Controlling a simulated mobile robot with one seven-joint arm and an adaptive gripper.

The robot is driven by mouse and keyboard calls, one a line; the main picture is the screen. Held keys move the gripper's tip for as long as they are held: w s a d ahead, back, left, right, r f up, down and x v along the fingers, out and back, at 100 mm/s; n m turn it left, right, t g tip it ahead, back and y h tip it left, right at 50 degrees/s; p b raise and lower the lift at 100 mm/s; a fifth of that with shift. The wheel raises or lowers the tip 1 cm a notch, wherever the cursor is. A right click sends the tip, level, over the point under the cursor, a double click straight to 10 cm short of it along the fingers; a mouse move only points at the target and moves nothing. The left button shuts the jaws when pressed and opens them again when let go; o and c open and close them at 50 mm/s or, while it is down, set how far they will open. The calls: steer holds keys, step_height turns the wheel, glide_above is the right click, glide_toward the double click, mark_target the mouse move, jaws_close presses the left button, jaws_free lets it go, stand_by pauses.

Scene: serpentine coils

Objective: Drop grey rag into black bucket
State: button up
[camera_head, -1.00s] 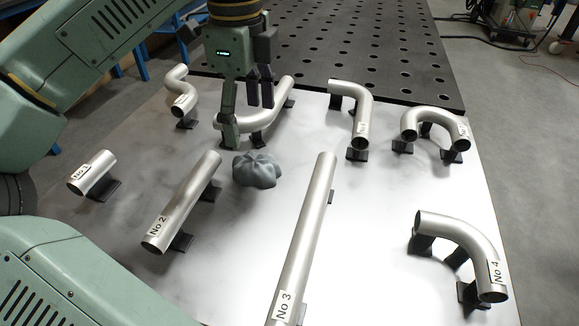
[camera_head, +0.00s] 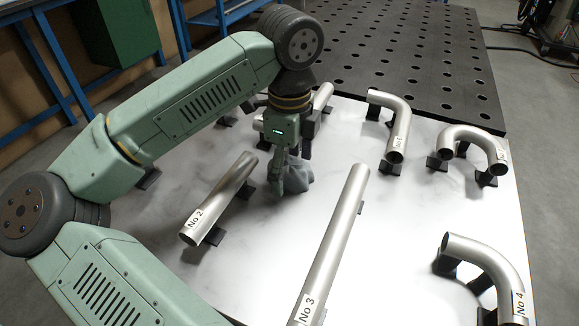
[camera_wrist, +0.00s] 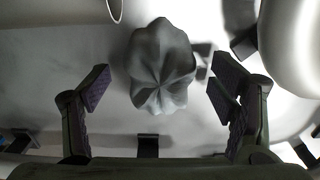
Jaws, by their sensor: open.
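The grey rag (camera_head: 299,172) is a crumpled lump on the white table top, right of the No 2 pipe. My gripper (camera_head: 290,172) is down at the rag in the head view, with one finger in front of it. In the wrist view the rag (camera_wrist: 160,66) lies ahead of and between the open fingers of my gripper (camera_wrist: 160,88), with a gap on both sides. The gripper holds nothing. No black bucket is seen in any view.
Metal pipes on black supports stand around: the No 2 pipe (camera_head: 222,198) to the left, the long No 3 pipe (camera_head: 335,245) to the right, bent pipes (camera_head: 396,125) behind. A black perforated table (camera_head: 400,50) adjoins the white table top (camera_head: 405,225).

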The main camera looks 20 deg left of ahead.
steer(key=c, duration=1.3)
steer(key=shift+r, duration=0.1)
